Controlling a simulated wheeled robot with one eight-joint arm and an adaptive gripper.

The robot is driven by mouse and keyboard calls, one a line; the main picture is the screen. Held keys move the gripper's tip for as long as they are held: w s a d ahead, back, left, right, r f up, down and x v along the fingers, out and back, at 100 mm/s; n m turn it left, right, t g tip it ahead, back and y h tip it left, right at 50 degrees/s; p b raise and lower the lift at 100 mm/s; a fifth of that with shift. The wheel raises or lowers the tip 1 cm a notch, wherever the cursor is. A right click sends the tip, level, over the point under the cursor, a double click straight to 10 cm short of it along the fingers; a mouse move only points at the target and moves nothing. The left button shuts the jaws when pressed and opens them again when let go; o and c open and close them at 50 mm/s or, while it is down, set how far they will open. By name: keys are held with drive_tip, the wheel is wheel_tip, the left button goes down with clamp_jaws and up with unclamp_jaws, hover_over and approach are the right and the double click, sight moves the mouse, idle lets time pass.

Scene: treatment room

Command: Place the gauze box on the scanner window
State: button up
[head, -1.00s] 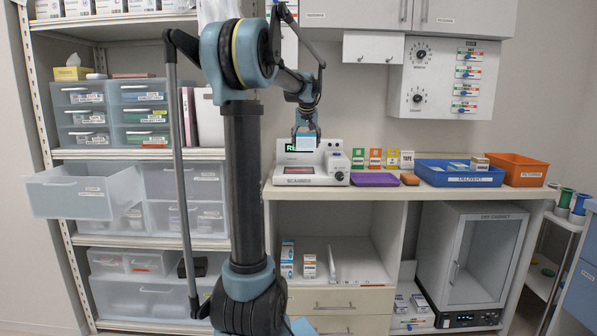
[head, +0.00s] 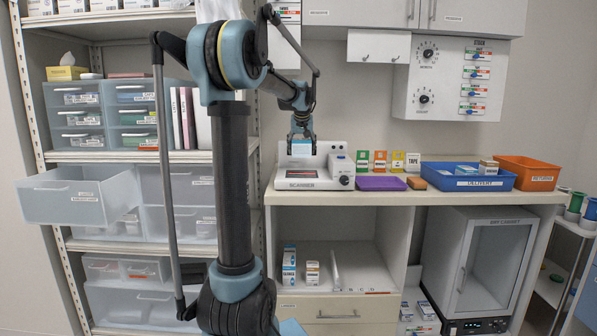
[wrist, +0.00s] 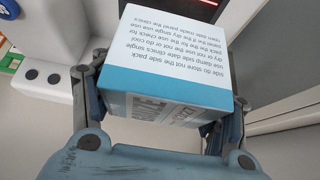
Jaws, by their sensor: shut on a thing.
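My gripper (head: 301,142) is shut on the gauze box (wrist: 178,65), a white box with a blue band and printed text. In the wrist view the box sits between my fingers and fills the middle. In the head view the small pale box (head: 301,149) shows at my fingertips, over the back part of the white scanner (head: 308,184) on the counter. A dark patch with a red line (wrist: 207,3) shows beyond the box at the top of the wrist view.
Farther right are the blue delivery tray (head: 480,184) and an orange bin (head: 530,180). Shelving with an open drawer (head: 75,203) stands left.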

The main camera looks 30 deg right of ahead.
sight(302, 147)
wheel_tip(302, 147, down, 8)
drive_tip(key=shift+r, duration=0.2)
drive_tip(key=o, duration=1.1)
drive_tip(key=shift+r, duration=0.1)
drive_tip(key=v, duration=1.2)
drive_tip(key=s+a+f+n+y, duration=0.15)
drive_tip(key=a+f, duration=0.25)
drive_tip(key=a, duration=0.5)
drive_tip(key=s+a+f+n+g, duration=0.1)
drive_tip(key=s+a+f, duration=0.2)
drive_tip(key=a, duration=0.6)
drive_tip(key=s+a+f+n+y, duration=0.1)
drive_tip(key=s+a+f, duration=0.25)
drive_tip(key=a, duration=0.55)
drive_tip(key=s+a+f+n, duration=0.1)
drive_tip(key=s+a+f, duration=0.4)
drive_tip(key=s+f, duration=0.1)
drive_tip(key=s+a+f+n+g, duration=0.1)
drive_tip(key=s+a+f, duration=0.5)
drive_tip(key=f, duration=0.1)
drive_tip(key=s+a+f+n+g+y, duration=0.1)
drive_tip(key=s+a+f, duration=0.4)
drive_tip(key=s+f, duration=0.2)
drive_tip(key=shift+a, duration=0.25)
